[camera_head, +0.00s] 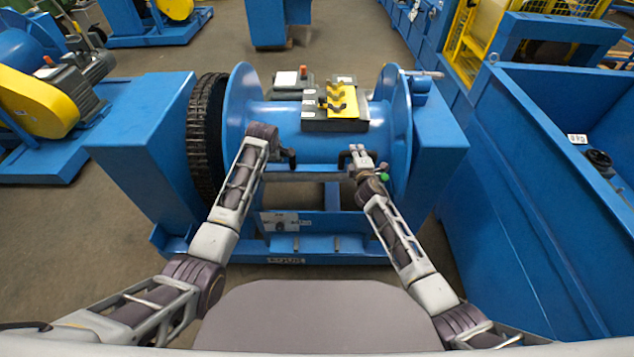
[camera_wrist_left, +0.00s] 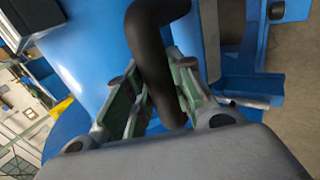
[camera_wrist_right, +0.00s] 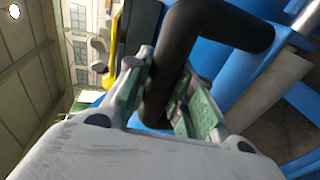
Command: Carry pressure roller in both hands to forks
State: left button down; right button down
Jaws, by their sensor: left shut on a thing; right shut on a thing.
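My left gripper (camera_head: 286,158) is shut on a black bent handle, which fills the middle of the left wrist view (camera_wrist_left: 150,50). My right gripper (camera_head: 358,158) is shut on a second black bent handle, clear in the right wrist view (camera_wrist_right: 215,22). These look like the handles of the pressure roller; its body is mostly hidden or hard to tell from the blue frame. Both grippers are at about the same height, in front of a large blue drum (camera_head: 285,130) with round flanges. I cannot pick out the forks with certainty.
A black and yellow unit (camera_head: 343,105) sits on top of the drum. A black chain wheel (camera_head: 205,140) stands left of it, next to a blue housing (camera_head: 150,150). A large blue bin (camera_head: 530,190) lies close on the right. Bare floor shows at the lower left.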

pick_arm(q)
jog(key=shift+w+f+b, duration=0.1)
jog(key=shift+f+b, duration=0.15)
jog(key=shift+b, duration=0.2)
pick_arm(e)
jog(key=shift+w+f, duration=0.1)
jog(key=shift+f, duration=0.1)
pick_arm(q)
jog(key=c, duration=1.5)
grip_release()
jog(key=shift+f, duration=0.2)
pick_arm(e)
jog(key=c, duration=1.5)
grip_release()
jog(key=shift+f, duration=0.25)
pick_arm(q)
jog(key=shift+o, duration=1.3)
jog(key=shift+s+r, duration=0.15)
jog(key=shift+s, duration=0.1)
pick_arm(e)
jog(key=shift+o, duration=1.3)
jog(key=shift+s+r, duration=0.15)
jog(key=shift+s, duration=0.1)
pick_arm(q)
jog(key=shift+w, duration=0.1)
pick_arm(e)
jog(key=shift+w, duration=0.1)
pick_arm(q)
jog(key=v, duration=1.2)
